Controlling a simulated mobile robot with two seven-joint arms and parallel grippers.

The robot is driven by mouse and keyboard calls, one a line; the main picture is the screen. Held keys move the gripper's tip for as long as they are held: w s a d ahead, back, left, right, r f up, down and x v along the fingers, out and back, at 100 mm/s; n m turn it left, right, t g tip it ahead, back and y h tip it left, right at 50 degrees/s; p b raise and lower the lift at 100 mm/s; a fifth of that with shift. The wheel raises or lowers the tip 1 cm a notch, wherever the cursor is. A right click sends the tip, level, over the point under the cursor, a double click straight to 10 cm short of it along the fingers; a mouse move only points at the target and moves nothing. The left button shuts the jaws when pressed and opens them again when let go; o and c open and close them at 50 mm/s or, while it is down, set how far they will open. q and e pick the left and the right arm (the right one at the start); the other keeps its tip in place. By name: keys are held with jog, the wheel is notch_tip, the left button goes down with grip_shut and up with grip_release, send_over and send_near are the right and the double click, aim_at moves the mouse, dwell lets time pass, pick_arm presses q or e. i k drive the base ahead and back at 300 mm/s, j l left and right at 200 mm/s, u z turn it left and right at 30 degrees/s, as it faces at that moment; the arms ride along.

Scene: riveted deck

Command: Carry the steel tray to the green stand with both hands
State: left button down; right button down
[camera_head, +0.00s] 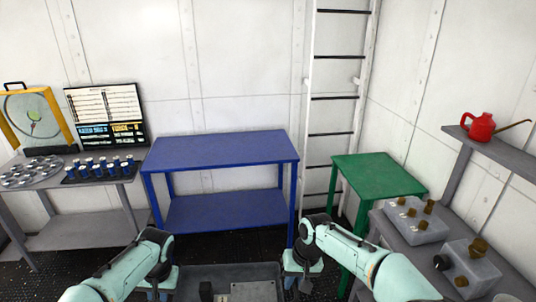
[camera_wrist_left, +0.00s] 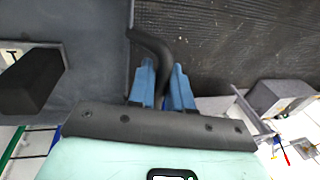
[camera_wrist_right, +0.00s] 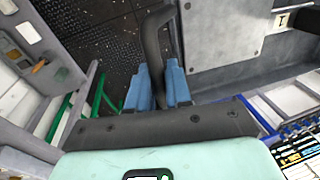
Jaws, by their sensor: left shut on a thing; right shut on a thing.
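The grey steel tray (camera_head: 232,270) shows at the bottom of the head view, between my two grippers; its near part is cut off. My left gripper (camera_head: 160,284) is at its left end, its blue fingers shut on a dark curved handle (camera_wrist_left: 150,42). My right gripper (camera_head: 302,275) is at its right end, shut on the other dark handle (camera_wrist_right: 153,35). A black block (camera_head: 206,291) and a flat light-grey piece (camera_head: 254,291) lie in the tray. The green stand (camera_head: 380,174) is farther off, to the right; its visible top is bare.
A blue table (camera_head: 222,148) with a bare top stands ahead, by the wall. A ladder (camera_head: 333,98) leans behind, between it and the green stand. A grey table (camera_head: 85,205) with cans stands at left. Dark floor lies between.

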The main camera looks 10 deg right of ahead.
aim_at(370, 175)
jog(key=i+z, duration=0.2)
jog(key=i, duration=0.65)
jog(key=i+j+z, duration=0.2)
jog(key=i, duration=0.6)
jog(key=i+j+z, duration=0.1)
jog(key=i+z, duration=0.3)
jog(key=i, duration=0.3)
jog(key=i+z, duration=0.2)
jog(key=z, duration=0.2)
jog(key=i+z, duration=0.2)
jog(key=z, duration=0.15)
jog(key=i+j+z, duration=0.2)
jog(key=z, duration=0.2)
jog(key=i+j+z, duration=0.15)
jog(key=z, duration=0.2)
jog(key=i+j+z, duration=0.55)
jog(key=k+l, duration=0.1)
